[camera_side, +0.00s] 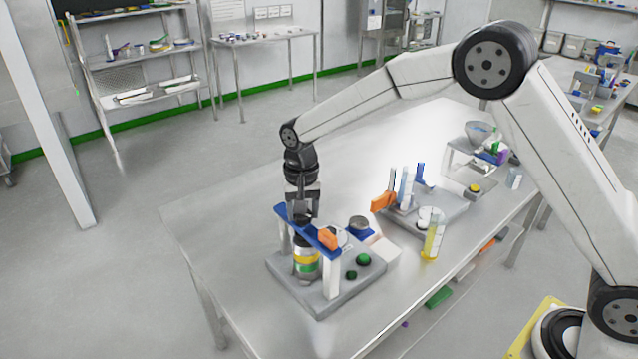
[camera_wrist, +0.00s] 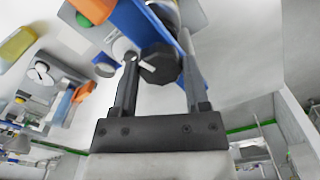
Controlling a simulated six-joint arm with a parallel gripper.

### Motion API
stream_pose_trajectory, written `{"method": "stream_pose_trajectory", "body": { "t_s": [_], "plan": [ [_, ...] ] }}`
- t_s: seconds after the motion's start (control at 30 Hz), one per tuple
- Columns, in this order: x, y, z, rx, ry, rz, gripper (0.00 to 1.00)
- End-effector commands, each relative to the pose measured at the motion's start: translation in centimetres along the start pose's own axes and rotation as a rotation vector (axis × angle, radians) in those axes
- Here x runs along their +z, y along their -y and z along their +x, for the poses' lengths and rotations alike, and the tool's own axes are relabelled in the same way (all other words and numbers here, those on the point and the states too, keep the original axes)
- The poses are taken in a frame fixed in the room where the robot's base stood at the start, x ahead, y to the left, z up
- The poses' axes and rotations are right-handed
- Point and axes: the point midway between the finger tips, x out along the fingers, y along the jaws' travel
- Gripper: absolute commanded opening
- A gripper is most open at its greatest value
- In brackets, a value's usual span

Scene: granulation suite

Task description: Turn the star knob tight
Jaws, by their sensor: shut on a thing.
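The black star knob (camera_wrist: 159,66), with a white mark on its face, is between the two fingers of my gripper (camera_wrist: 160,57) in the wrist view. My gripper is shut on it. In the side view my gripper (camera_side: 301,212) points down at the blue crossbar (camera_side: 290,226) of a clamp fixture, and the knob there is hidden or too small to make out. The crossbar (camera_wrist: 143,24) also shows in the wrist view. A jar with yellow and green bands (camera_side: 306,262) stands under the bar on the grey base plate (camera_side: 318,303).
An orange part (camera_side: 327,238) sits on the crossbar close to my gripper. Green and dark knobs (camera_side: 363,259) are on the base plate. A yellow cylinder (camera_side: 433,241) and a rack with an orange clip (camera_side: 383,202) stand to the right. The table's left part is clear.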

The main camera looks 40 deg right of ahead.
Motion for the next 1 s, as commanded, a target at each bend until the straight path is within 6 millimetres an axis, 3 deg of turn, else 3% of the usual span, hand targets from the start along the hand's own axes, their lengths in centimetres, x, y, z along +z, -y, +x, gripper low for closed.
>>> {"method": "stream_pose_trajectory", "body": {
  "t_s": [0.4,0.93,0.97,1.0],
  "plan": [
    [-0.09,0.06,-0.21,-0.003,-0.004,0.237,0.00],
    [-0.13,0.03,-0.21,-0.003,-0.004,0.270,0.00],
    [-0.13,0.03,-0.22,-0.003,-0.004,0.270,0.65],
    [-0.14,0.02,-0.22,-0.003,-0.004,0.270,0.78]
  ]
}}
